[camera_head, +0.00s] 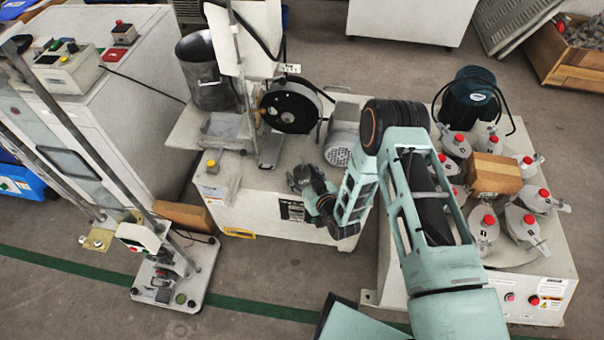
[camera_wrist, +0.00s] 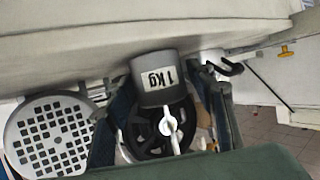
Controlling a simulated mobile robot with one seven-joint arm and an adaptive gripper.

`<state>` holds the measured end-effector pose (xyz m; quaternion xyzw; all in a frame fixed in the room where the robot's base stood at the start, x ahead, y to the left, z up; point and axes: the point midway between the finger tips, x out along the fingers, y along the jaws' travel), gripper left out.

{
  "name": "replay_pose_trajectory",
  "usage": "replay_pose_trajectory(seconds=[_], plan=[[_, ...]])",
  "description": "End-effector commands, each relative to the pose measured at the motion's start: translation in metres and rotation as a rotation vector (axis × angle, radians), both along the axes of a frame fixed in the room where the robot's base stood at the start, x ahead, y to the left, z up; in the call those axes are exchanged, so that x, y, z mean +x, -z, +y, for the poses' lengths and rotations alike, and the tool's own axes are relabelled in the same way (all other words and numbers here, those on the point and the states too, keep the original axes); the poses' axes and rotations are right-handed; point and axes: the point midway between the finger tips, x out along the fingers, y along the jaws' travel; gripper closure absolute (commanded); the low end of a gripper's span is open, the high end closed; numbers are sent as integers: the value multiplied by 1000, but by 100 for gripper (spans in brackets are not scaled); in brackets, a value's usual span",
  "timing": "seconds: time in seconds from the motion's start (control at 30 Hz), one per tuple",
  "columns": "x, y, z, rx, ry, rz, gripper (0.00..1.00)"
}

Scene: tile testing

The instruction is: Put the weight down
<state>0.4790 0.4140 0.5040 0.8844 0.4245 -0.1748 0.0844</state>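The weight (camera_wrist: 160,79) is a dark grey cylinder with a white "1 KG" label, in the upper middle of the wrist view. A pale ring and rod (camera_wrist: 171,127) show just below it there. My gripper (camera_wrist: 162,100) has one dark finger to each side of the weight. The view does not show whether the fingers touch it. In the head view my gripper (camera_head: 305,178) is low over the pale machine (camera_head: 260,205), left of the grey motor (camera_head: 341,148). I cannot make out the weight in the head view.
A black wheel (camera_head: 290,107) stands behind my gripper. The motor's perforated cover (camera_wrist: 50,135) fills the left of the wrist view. A metal pot (camera_head: 205,75) stands back left. Several red-topped pots ring a wooden block (camera_head: 494,174) at right. A tall stand (camera_head: 165,280) is front left.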

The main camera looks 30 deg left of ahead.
Motion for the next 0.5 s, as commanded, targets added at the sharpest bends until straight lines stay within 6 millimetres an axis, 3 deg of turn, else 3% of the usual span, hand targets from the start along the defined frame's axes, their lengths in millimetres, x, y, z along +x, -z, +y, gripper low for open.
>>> replay_pose_trajectory(seconds=[0.37,0.5], plan=[[0,-3,0,0,0,0,44],[-9,-9,-12,-2,0,3,44]])
